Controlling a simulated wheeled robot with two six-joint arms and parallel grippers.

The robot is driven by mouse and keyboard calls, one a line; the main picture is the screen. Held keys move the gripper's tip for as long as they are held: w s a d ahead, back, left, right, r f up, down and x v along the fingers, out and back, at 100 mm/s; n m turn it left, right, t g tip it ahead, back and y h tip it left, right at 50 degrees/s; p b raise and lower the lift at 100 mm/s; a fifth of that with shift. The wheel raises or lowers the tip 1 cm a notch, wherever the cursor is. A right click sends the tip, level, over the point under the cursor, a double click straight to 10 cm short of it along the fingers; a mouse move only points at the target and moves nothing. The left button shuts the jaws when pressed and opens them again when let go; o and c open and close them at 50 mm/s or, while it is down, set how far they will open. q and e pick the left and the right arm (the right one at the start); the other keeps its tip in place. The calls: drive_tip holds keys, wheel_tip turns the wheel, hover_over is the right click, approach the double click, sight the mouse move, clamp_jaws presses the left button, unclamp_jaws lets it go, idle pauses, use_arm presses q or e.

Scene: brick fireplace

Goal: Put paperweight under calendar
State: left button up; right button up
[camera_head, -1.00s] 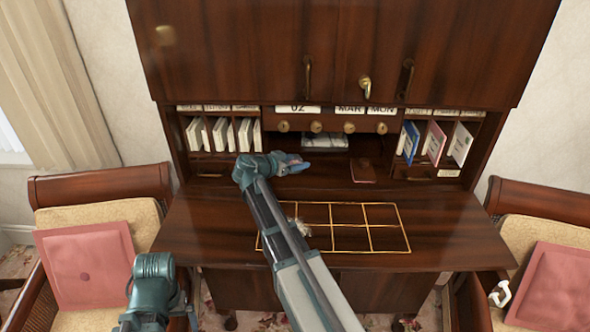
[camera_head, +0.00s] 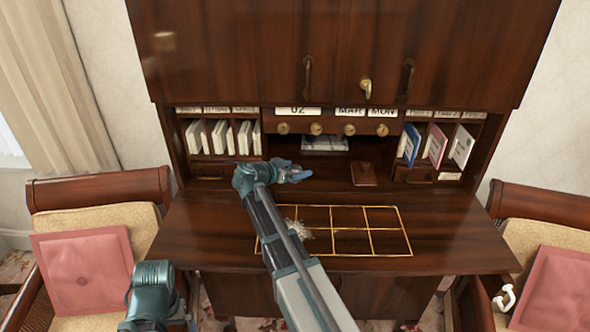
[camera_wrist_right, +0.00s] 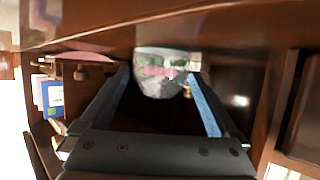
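The calendar (camera_head: 340,110) shows as white cards reading 02, MAR and MON, above a row of brass knobs in the desk's middle. My right gripper (camera_head: 298,174) is in front of the open middle compartment, below and left of the calendar. The paperweight (camera_wrist_right: 162,82), clear glass with pink and green inside, shows in the right wrist view. It lies between the tips of my right gripper's spread fingers; whether they press on it is unclear. I cannot make it out in the head view. My left gripper is not in view; part of my left arm is at lower left.
A grey-white stack (camera_head: 325,144) lies in the middle compartment, with a brown pad (camera_head: 364,173) at its front right. Card slots flank it. A gold-lined grid (camera_head: 352,216) marks the desktop. A small whitish thing (camera_head: 303,231) is beside my right arm. The desktop's right side is clear.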

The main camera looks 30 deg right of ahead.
drive_tip(key=shift+r+p, duration=0.75)
drive_tip(key=p+v, duration=0.4)
drive_tip(key=v, duration=0.6)
drive_tip(key=shift+s+a+r, duration=0.1)
drive_tip(key=shift+a, duration=0.25)
drive_tip(key=shift+s+a+r, duration=0.1)
drive_tip(key=shift+s+a, duration=0.1)
drive_tip(key=shift+a, duration=0.3)
drive_tip(key=shift+d, duration=0.1)
drive_tip(key=b+x, duration=0.4)
drive_tip(key=x, duration=0.7)
drive_tip(key=shift+w+d+f+b, duration=0.1)
drive_tip(key=shift+d+f+b, duration=0.05)
drive_tip(key=shift+f+b, duration=0.15)
drive_tip(key=shift+d+f+b, duration=0.2)
drive_tip(key=shift+f+b, duration=0.25)
drive_tip(key=shift+b, duration=0.05)
